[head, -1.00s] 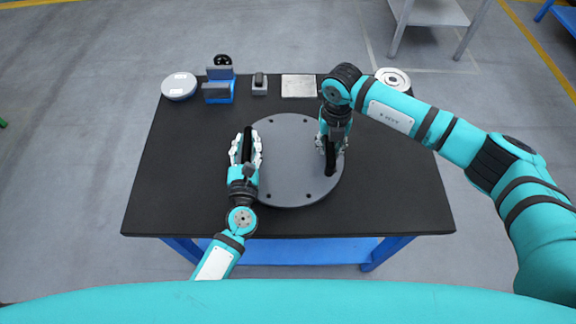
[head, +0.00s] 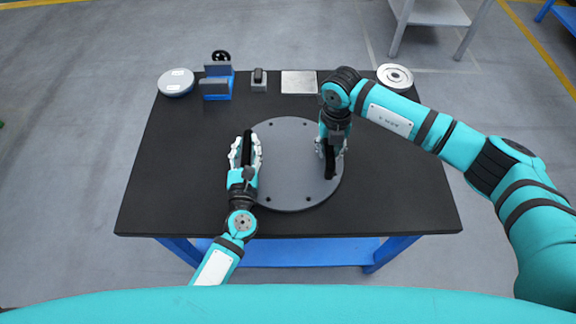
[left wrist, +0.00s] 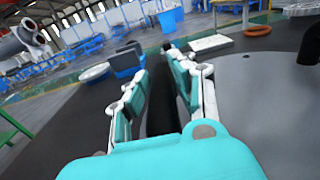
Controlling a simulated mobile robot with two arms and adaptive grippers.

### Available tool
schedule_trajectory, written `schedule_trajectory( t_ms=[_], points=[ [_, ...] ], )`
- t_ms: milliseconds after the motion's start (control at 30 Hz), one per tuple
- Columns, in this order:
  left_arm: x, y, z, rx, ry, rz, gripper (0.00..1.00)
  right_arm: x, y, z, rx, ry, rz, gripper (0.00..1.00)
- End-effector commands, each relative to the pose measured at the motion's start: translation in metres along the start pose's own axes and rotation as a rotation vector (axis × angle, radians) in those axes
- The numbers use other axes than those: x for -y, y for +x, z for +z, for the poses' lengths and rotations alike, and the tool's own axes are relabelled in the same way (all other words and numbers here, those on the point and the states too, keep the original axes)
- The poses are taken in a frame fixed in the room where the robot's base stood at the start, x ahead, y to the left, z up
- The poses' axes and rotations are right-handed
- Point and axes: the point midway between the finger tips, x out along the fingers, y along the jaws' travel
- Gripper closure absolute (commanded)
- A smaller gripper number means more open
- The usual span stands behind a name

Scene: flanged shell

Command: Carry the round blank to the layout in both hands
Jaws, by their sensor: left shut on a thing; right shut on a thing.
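The round blank (head: 288,185) is a flat grey disc with small holes near its rim and a black upright handle on each side. It is over the middle of the black table; I cannot tell whether it touches the top. My left gripper (head: 246,152) is shut on the left handle, which shows as a dark bar between the fingers in the left wrist view (left wrist: 160,95). My right gripper (head: 330,155) is shut on the right handle (head: 331,165) from above. The fingers hide part of both handles. I cannot pick out a layout by its look.
Along the table's (head: 170,190) back edge stand a white round device (head: 176,82), a blue fixture (head: 217,86), a small grey block (head: 259,80), a metal plate (head: 299,82) and a silver round part (head: 395,76). The table is bare left and right of the blank.

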Motion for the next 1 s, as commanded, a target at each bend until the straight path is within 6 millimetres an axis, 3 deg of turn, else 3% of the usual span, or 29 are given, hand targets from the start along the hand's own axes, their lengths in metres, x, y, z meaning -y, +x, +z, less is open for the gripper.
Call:
schedule_trajectory(
  t_ms=[300, 333, 500, 833, 1000],
  points=[
    [-0.001, 0.002, -0.013, 0.01, 0.0, 0.003, 1.0, -0.001, 0.015, 0.002, 0.006, 0.001, 0.003, 1.0],
    [-0.001, 0.0, -0.018, 0.0, 0.002, 0.001, 0.74, 0.001, 0.018, 0.0, 0.001, 0.002, -0.001, 0.8],
    [-0.001, 0.0, -0.016, 0.0, 0.001, 0.001, 0.52, 0.0, 0.015, 0.0, 0.0, 0.001, 0.0, 0.58],
    [0.0, -0.004, -0.016, -0.001, 0.0, 0.0, 0.52, 0.0, 0.016, 0.0, 0.0, 0.0, 0.0, 0.58],
    [-0.001, -0.028, -0.017, -0.003, 0.001, -0.001, 0.52, 0.0, 0.016, 0.0, 0.0, 0.0, 0.0, 0.58]
  ],
)
